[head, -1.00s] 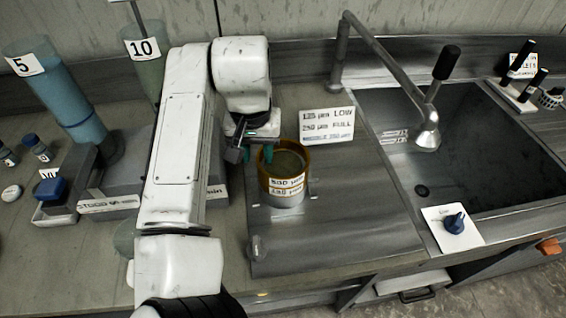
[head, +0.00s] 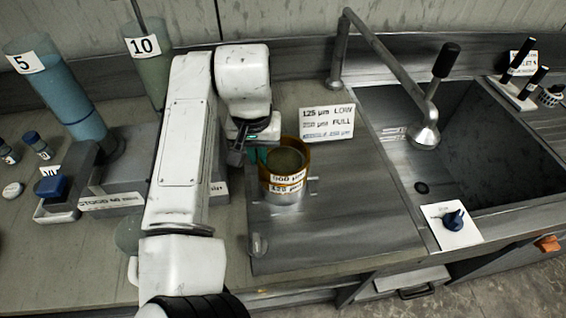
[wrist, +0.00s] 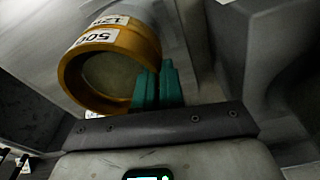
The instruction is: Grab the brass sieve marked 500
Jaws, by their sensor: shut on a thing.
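The brass sieve marked 500 (head: 287,180) is the upper ring of a short round stack on the metal drainboard. A lower part of the stack (head: 286,197) carries a second label, too blurred in the head view to read surely. My gripper (head: 262,152) is at the sieve's left edge, with its teal fingers shut on its rim. In the wrist view the sieve (wrist: 75,68) shows its open mouth and an upside-down 500 label, and the teal fingers (wrist: 157,88) are close together at its right edge. The exact finger contact is partly hidden.
A sink (head: 470,150) with a curved tap (head: 425,130) is to the right. A white sign (head: 327,122) stands behind the stack. Tall tubes marked 5 (head: 60,85) and 10 (head: 147,70) stand at the left. The drainboard (head: 350,210) is clear in front and to the right.

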